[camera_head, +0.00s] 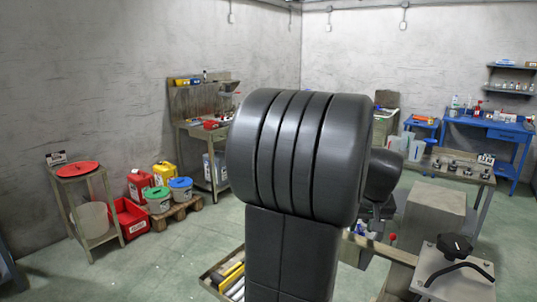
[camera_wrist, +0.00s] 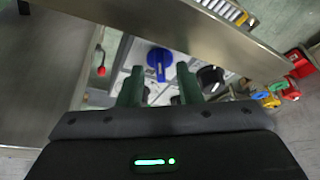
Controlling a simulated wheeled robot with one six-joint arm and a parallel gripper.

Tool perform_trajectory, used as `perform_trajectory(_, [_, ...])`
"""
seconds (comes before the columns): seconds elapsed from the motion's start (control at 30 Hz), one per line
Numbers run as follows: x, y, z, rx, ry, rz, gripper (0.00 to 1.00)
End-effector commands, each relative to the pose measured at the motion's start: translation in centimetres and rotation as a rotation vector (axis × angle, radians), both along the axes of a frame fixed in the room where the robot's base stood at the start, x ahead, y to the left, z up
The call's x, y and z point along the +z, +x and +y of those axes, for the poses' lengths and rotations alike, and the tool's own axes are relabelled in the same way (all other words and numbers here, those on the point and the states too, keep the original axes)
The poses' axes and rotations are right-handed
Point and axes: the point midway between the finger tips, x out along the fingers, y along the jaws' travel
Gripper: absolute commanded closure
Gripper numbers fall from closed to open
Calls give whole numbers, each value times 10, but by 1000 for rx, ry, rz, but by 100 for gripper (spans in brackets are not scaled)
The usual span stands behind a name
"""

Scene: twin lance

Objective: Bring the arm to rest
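My arm (camera_head: 295,160) stands large and dark in the middle of the head view and hides much of the room behind it. My gripper is not clearly visible in that view. In the wrist view my gripper (camera_wrist: 162,82) has two green fingers that stand apart, with nothing seen held between them. Beyond the fingertips is a pale panel with a blue knob (camera_wrist: 159,60) and a black knob (camera_wrist: 210,77). I cannot tell whether the fingers touch the panel.
A metal beam (camera_wrist: 200,35) crosses close above the panel. At right stand a grey box with a black knob (camera_head: 455,246) and a blue workbench (camera_head: 490,127).

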Motion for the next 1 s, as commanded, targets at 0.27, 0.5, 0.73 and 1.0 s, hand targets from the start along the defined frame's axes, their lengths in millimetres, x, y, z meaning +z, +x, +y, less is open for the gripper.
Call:
perform_trajectory(0.27, [-8, 3, 2, -133, 0, -1, 68])
perform_trajectory(0.5, [-8, 3, 3, -265, -1, 0, 68])
perform_trajectory(0.73, [-8, 4, 4, -393, -1, 0, 68])
perform_trajectory(1.0, [-8, 5, 5, -547, -1, 0, 68])
